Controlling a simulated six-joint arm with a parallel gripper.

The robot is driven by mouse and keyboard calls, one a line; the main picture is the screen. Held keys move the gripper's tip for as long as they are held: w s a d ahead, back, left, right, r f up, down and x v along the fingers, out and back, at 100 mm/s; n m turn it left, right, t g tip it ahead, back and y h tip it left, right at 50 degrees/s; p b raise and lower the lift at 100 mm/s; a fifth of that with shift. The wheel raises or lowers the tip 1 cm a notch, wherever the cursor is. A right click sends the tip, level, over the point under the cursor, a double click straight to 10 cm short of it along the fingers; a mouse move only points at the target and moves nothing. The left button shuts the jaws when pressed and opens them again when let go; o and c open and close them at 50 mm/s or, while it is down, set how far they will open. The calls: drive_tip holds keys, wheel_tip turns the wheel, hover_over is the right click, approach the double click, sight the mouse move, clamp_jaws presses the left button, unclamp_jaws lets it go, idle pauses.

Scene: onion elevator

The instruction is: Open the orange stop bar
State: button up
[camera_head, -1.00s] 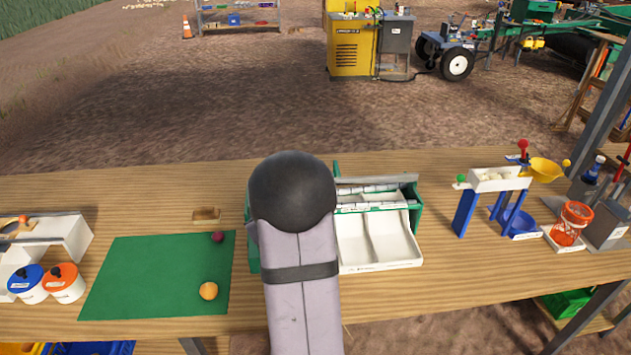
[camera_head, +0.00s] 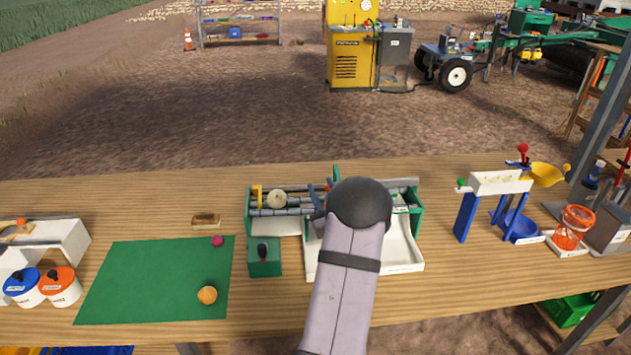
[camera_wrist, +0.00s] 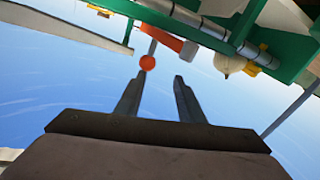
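The onion elevator is a green-framed machine (camera_head: 249,212) with grey rollers and white trays, at the middle of the bench. A round orange knob (camera_wrist: 148,63) on a grey rod, with an orange-red piece (camera_wrist: 168,38) behind it, shows in the wrist view. I take these for the orange stop bar; my arm hides that spot in the head view. My gripper (camera_wrist: 160,78) is open and empty. The knob is just beyond the left fingertip in the picture; I cannot tell whether they touch. In the head view my gripper (camera_head: 318,196) is over the elevator's middle, partly hidden.
A pale round onion (camera_head: 277,199) sits at the rollers, left of my arm. A green box with a dark knob (camera_head: 263,256) stands in front. A green mat (camera_head: 155,280) lies left. A white stand with blue legs (camera_head: 498,184) is right. The wood between is mostly clear.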

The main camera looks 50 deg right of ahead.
drive_tip(key=shift+g, duration=0.3)
drive_tip(key=w+d, duration=0.1)
drive_tip(key=w, duration=0.1)
drive_tip(key=w+d+f+p, duration=0.1)
drive_tip(key=w+d, duration=0.1)
drive_tip(key=w+d+f+p, duration=0.1)
drive_tip(key=w, duration=0.1)
drive_tip(key=shift+d+f, duration=0.15)
drive_tip(key=shift+d, duration=0.05)
clamp_jaws()
